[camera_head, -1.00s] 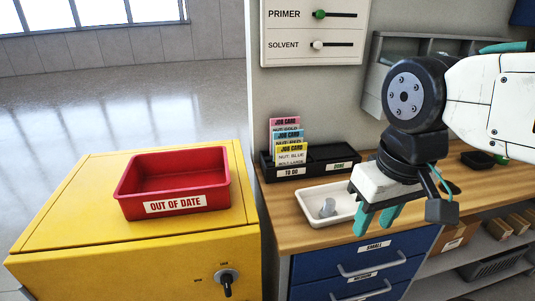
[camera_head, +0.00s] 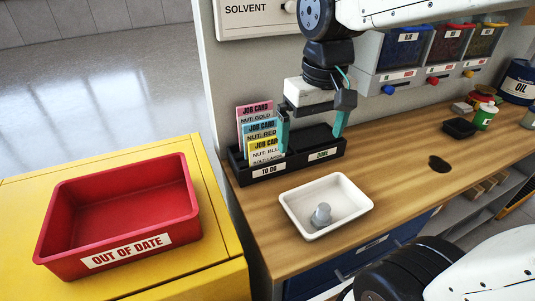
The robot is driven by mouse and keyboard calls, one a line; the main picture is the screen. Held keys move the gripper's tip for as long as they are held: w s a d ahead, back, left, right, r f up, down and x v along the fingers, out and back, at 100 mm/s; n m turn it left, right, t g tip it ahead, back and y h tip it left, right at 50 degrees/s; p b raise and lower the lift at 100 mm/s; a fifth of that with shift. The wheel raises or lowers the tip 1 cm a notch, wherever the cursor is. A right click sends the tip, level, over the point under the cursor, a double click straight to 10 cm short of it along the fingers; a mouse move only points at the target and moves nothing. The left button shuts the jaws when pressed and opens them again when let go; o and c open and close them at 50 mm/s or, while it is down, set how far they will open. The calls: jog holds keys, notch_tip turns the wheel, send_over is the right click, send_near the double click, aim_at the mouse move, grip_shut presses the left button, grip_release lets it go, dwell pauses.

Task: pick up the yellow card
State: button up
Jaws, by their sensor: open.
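The yellow card (camera_head: 265,149) is headed JOB CARD and reads NUT: BLUE. It stands upright at the front of the TO DO side of a black holder (camera_head: 290,172), partly sunk in it. A blue card (camera_head: 261,127) and a pink card (camera_head: 254,110) stand behind it. My gripper (camera_head: 312,137) points down over the holder, its two teal fingers wide apart and nothing between them. The left finger is close to the right edge of the cards; I cannot tell whether it touches. The right finger is over the DONE side.
A white tray (camera_head: 351,211) with a grey part (camera_head: 321,215) sits on the wooden bench in front of the holder. A red OUT OF DATE bin (camera_head: 110,247) stands on the yellow cabinet at left. Coloured-front bins (camera_head: 405,52) hang at right.

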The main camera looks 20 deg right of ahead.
send_over(267, 138)
jog(key=shift+g, duration=0.4)
notch_tip(267, 138, down, 6)
jog(key=shift+r, duration=0.2)
jog(key=shift+w+f, duration=0.15)
jog(key=shift+f, duration=0.15)
notch_tip(267, 138, down, 7)
jog(key=shift+f, duration=0.2)
jog(key=c, duration=0.6)
